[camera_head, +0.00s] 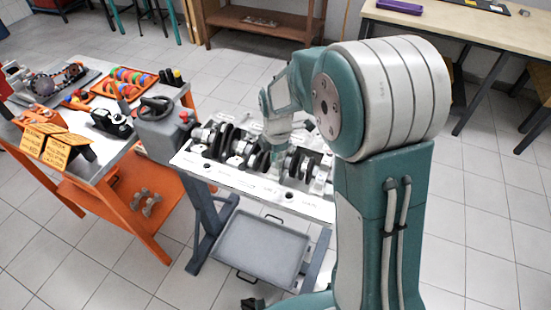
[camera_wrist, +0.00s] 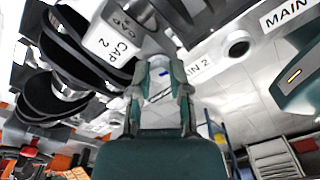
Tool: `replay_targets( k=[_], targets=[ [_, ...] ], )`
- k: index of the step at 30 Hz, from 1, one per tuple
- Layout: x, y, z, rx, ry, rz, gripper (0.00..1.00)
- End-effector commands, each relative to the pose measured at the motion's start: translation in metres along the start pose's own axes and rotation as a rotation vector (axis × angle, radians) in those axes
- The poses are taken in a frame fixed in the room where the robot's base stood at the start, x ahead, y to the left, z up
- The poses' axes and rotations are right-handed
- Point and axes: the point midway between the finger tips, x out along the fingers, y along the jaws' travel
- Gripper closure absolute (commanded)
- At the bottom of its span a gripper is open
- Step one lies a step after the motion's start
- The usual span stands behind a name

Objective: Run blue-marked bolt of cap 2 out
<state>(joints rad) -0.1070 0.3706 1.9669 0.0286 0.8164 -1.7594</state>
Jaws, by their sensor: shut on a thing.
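The engine block (camera_head: 240,185) lies on a grey stand with its crankshaft (camera_head: 230,145) exposed. My gripper (camera_head: 275,165) reaches down into the middle of the crankshaft. In the wrist view, a cap with a white "CAP 2" label (camera_wrist: 110,44) stands at upper left, beside my gripper (camera_wrist: 163,68). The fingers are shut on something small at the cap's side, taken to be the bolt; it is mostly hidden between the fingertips. In the head view my wrist hides the cap.
Dark crankshaft webs (camera_wrist: 65,55) crowd the left of the wrist view. A labelled white deck with a round hole (camera_wrist: 237,47) lies at right. An orange cart (camera_head: 110,175) with parts stands left of the stand. A grey tray (camera_head: 262,248) sits below the block.

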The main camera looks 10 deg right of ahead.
Motion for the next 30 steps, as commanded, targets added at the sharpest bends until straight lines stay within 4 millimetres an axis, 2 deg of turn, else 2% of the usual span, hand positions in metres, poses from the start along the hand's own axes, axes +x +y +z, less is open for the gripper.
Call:
replay_targets(
  k=[13,14,15,16,26,30],
  targets=[
    [0.002,0.000,0.000,-0.009,0.000,-0.001,1.00],
    [0.002,0.000,0.000,-0.009,0.000,-0.001,0.63],
    [0.002,0.000,0.000,-0.009,0.000,-0.001,0.45],
    [0.002,0.000,0.000,-0.009,0.000,-0.001,0.41],
    [0.000,0.000,0.000,-0.009,0.000,0.000,0.41],
    [-0.010,0.001,0.000,-0.008,-0.001,0.003,0.41]
  ],
)
